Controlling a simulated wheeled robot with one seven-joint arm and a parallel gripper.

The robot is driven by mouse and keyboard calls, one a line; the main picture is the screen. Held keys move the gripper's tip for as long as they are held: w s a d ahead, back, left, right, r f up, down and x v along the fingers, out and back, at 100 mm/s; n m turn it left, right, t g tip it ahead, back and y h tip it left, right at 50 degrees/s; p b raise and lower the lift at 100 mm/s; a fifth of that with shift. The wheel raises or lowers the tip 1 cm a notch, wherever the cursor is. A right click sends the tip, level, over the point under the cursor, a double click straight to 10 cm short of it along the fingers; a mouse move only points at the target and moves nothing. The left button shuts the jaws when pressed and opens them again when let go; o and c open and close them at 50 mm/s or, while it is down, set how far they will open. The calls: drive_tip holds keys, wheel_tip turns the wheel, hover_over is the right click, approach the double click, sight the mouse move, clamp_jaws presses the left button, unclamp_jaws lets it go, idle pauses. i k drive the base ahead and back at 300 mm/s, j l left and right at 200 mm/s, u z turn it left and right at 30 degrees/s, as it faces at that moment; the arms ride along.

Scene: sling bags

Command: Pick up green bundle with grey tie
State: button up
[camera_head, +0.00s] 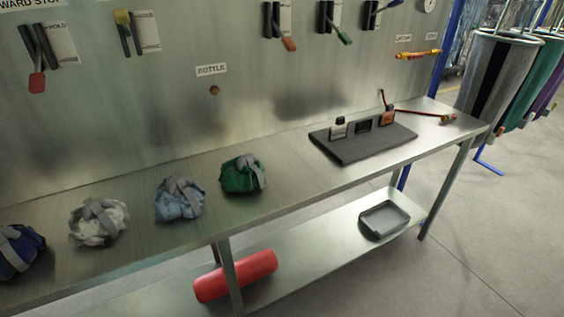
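The green bundle with a grey tie (237,176) sits on the metal bench top, at the right end of a row of bundles. Its grey tie crosses over its top and right side. It stands apart from the light blue bundle (178,203) to its left. My gripper is not in view, and nothing touches the green bundle.
A white bundle (98,222) and a dark blue bundle (18,252) lie further left on the bench (285,198). A dark mat with small holders (350,148) lies to the right. A red roll (236,277) and grey tray (384,220) are on the lower shelf.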

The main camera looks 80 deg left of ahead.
sight(241, 174)
drive_tip(key=u, duration=2.7)
drive_tip(key=i+j+z, duration=0.15)
drive_tip(key=i+j, duration=0.15)
drive_tip(key=i, duration=0.15)
drive_tip(key=i+j+z, duration=0.15)
drive_tip(key=i+j, duration=0.15)
drive_tip(key=i, duration=0.15)
